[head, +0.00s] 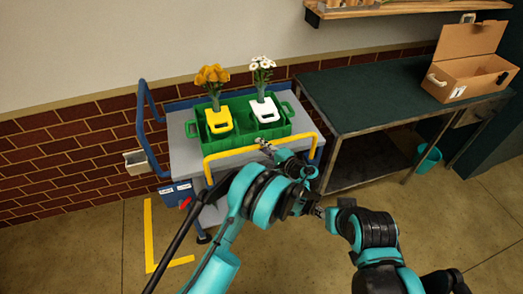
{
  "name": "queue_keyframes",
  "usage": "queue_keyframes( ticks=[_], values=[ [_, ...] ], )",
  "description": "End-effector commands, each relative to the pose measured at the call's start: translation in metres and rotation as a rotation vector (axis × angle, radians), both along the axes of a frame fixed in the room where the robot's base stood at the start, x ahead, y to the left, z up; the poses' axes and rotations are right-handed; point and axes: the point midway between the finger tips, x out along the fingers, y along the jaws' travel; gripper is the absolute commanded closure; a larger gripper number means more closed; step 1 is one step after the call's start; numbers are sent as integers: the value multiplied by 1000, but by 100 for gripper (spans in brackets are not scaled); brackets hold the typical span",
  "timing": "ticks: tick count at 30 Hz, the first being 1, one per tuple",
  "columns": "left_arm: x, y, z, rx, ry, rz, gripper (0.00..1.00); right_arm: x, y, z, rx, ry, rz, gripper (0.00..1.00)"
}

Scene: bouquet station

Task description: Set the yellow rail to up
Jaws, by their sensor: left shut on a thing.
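The yellow rail (230,153) runs along the front edge of the grey cart (184,153). Its crossbar stands at about the height of the cart top, with its two end legs reaching down from it. My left gripper (264,146) is at the middle of the crossbar and is shut on it. My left forearm hides part of the cart front below the rail. My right gripper (318,211) is lower, in front of the cart and apart from the rail. Its fingers are too small to read.
A green crate (245,138) on the cart holds a yellow and a white carrier with flowers. A dark-topped table (370,95) stands to the right with a cardboard box (463,75). A teal bucket (429,159) is beneath it. Floor is open at front left.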

Motion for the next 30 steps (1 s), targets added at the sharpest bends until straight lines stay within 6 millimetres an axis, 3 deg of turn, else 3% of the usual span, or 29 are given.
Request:
queue_keyframes(
  ticks=[10, 11, 12, 13, 23, 30],
  values=[
    [1, -1, 7, 7, -6, -3, 100, 0, 0, 1, 0, 0, 0, 62],
    [1, -1, 7, 7, -6, -3, 75, 0, 0, 1, 0, 0, 0, 62],
    [1, -1, 7, 6, -5, -2, 64, 0, 0, 1, 0, 0, 0, 62],
    [1, -1, 7, 6, -5, -2, 61, 0, 0, 1, 0, 0, 0, 62],
    [0, 0, 7, 4, -3, -1, 61, 0, 0, 1, 0, 0, 0, 62],
    [0, 0, 46, 7, -5, -1, 58, 0, 0, 1, 0, 0, 0, 62]
  ],
)
